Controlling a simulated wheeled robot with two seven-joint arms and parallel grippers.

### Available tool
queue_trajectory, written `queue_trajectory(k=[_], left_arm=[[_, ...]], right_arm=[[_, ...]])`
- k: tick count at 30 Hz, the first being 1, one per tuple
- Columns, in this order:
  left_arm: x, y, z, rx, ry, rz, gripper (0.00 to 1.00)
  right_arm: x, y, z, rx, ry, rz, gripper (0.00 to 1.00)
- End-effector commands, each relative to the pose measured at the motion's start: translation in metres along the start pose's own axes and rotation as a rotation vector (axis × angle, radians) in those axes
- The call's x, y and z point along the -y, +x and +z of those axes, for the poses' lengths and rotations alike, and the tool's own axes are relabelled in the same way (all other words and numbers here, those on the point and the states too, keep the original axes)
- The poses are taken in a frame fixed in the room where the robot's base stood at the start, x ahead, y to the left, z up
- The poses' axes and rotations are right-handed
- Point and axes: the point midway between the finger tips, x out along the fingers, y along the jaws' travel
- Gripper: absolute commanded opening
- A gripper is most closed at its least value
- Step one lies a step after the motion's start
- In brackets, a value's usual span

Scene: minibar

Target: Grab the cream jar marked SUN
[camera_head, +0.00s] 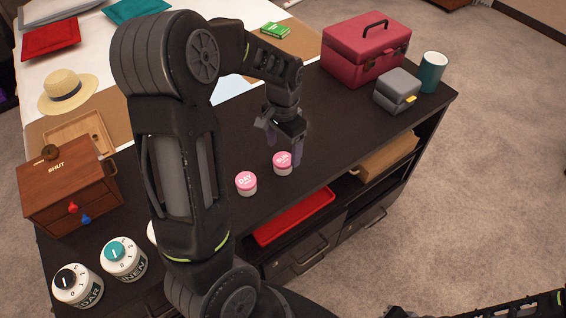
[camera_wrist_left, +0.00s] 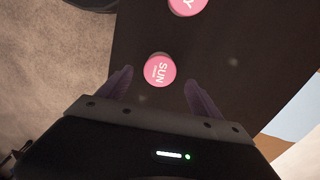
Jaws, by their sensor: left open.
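The cream jar marked SUN has a pink lid and white body. In the head view the SUN jar (camera_head: 282,163) stands on the dark counter, right of the pink-lidded DAY jar (camera_head: 246,183). In the left wrist view the SUN jar (camera_wrist_left: 160,70) lies ahead of and between the fingertips, and the DAY jar (camera_wrist_left: 187,4) is cut off at the top edge. My left gripper (camera_head: 283,143) is over the SUN jar with its fingers pointing down; it is open and empty (camera_wrist_left: 160,84). A finger shows beside the jar. My right gripper is not clearly visible.
White canisters with dials (camera_head: 124,259) and a wooden drawer box (camera_head: 70,185) stand at the left. A red toolbox (camera_head: 366,48), grey box (camera_head: 397,90) and teal cup (camera_head: 432,72) stand at the far right. A red tray (camera_head: 294,216) is below the counter edge.

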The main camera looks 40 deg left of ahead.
Motion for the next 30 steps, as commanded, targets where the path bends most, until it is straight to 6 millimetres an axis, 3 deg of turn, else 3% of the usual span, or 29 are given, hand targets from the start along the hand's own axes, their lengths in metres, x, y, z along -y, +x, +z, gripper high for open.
queue_trajectory(k=[8, 19, 30], left_arm=[[0.000, 0.004, 0.001, 0.003, -0.001, 0.001, 0.75], [0.000, 0.050, 0.003, 0.002, -0.001, 0.001, 0.75], [0.000, 0.052, 0.002, 0.000, -0.001, 0.000, 0.75]], right_arm=[[0.001, -0.002, 0.000, 0.000, 0.000, 0.000, 0.00], [0.003, -0.008, 0.000, 0.001, 0.000, 0.000, 0.00], [0.003, -0.008, 0.000, 0.001, 0.000, 0.000, 0.00]])
